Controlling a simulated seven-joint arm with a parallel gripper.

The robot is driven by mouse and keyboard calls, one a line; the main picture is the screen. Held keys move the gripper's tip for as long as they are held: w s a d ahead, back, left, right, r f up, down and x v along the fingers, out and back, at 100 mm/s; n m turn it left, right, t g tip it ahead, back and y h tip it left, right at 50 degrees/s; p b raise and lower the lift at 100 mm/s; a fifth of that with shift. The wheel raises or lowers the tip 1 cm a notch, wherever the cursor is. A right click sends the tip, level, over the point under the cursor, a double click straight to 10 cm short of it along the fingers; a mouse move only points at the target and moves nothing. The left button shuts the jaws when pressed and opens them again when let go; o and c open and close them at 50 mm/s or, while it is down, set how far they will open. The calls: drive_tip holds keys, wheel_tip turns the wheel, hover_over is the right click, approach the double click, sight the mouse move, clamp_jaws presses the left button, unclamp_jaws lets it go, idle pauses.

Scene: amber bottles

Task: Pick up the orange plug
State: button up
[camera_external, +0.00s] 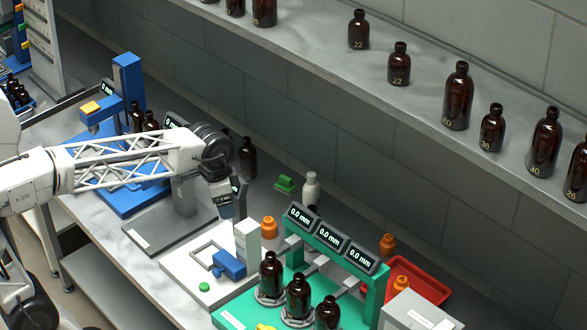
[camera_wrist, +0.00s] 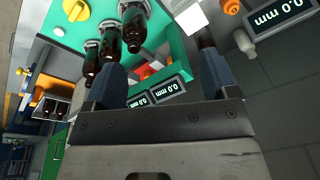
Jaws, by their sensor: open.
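Several orange plugs show in the external view, and I cannot tell which one the task means. One orange plug (camera_external: 269,227) stands near the white fixture. Another orange plug (camera_external: 387,244) stands behind the green stand. A third orange plug (camera_external: 400,283) is at the red tray. My gripper (camera_external: 226,208) is above the bench, left of the first plug, pointing down and apart from it. In the wrist view my gripper (camera_wrist: 162,62) has its two blue-grey fingers spread with nothing held between them. An orange plug (camera_wrist: 232,6) shows at the top edge there.
A green stand (camera_external: 372,290) with several displays holds amber bottles (camera_external: 298,296) right of my gripper. A white fixture (camera_external: 180,262) with a blue clamp (camera_external: 229,265) lies below it. A white bottle (camera_external: 311,188) stands behind. More bottles line the shelf (camera_external: 330,68).

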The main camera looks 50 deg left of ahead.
drive_tip(key=w+d+r+m, duration=0.1)
drive_tip(key=w+d+m, duration=0.1)
drive_tip(key=w, duration=0.5)
drive_tip(key=w+d+r+m, duration=0.1)
drive_tip(key=w+d+m, duration=0.1)
drive_tip(key=w, duration=0.5)
drive_tip(key=m+g, duration=0.2)
drive_tip(key=m, duration=0.9)
hover_over(388, 237)
wheel_tip(388, 237, down, 27)
drive_tip(key=shift+s+r, duration=0.1)
drive_tip(key=shift+f, duration=1.3)
drive_tip(key=shift+f, duration=0.1)
